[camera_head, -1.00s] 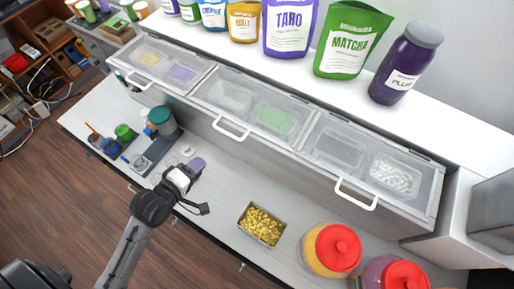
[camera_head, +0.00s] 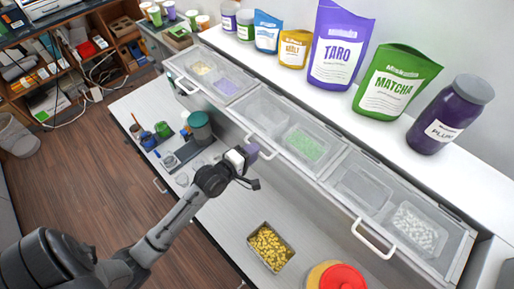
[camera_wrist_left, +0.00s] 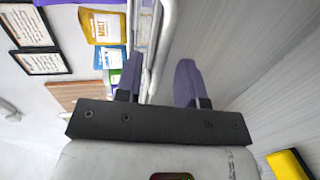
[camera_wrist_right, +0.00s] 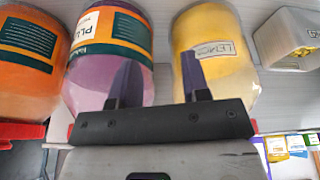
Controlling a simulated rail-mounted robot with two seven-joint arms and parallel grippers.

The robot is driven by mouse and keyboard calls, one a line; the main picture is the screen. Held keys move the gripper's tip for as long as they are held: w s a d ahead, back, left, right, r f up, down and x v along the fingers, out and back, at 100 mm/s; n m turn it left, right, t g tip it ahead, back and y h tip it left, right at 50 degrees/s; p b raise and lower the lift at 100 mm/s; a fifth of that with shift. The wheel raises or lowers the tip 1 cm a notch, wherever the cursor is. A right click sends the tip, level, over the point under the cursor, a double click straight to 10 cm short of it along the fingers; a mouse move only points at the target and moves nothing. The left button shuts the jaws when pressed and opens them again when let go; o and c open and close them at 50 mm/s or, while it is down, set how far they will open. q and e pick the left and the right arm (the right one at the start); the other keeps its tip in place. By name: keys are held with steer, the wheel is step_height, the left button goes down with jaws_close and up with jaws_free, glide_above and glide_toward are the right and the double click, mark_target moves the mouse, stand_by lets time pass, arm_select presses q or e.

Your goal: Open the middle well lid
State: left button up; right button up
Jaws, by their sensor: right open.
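The middle well lid (camera_head: 283,120) is a clear, shut panel. Through it show a pale tub and a tub of green bits. Its white bar handle (camera_head: 266,153) hangs at the front edge. My left gripper (camera_head: 250,155) is right at this handle, partly covering it. In the left wrist view, my left gripper (camera_wrist_left: 158,82) has its purple fingers apart, with the white handle bar (camera_wrist_left: 160,45) running between them, nearer one finger. I cannot tell contact. My right gripper (camera_wrist_right: 158,80) is open and empty, facing jars; it is out of the head view.
Shut lids lie on both sides, the left one (camera_head: 213,75) and the right one (camera_head: 400,205). Pouches and a plum jar (camera_head: 450,115) stand on the shelf above. A yellow-filled tray (camera_head: 270,247) and a red-lidded jar (camera_head: 340,277) sit on the counter below.

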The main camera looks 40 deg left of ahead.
arm_select(q)
steer(key=shift+x, duration=1.25)
steer(key=shift+c, duration=0.2)
jaws_close()
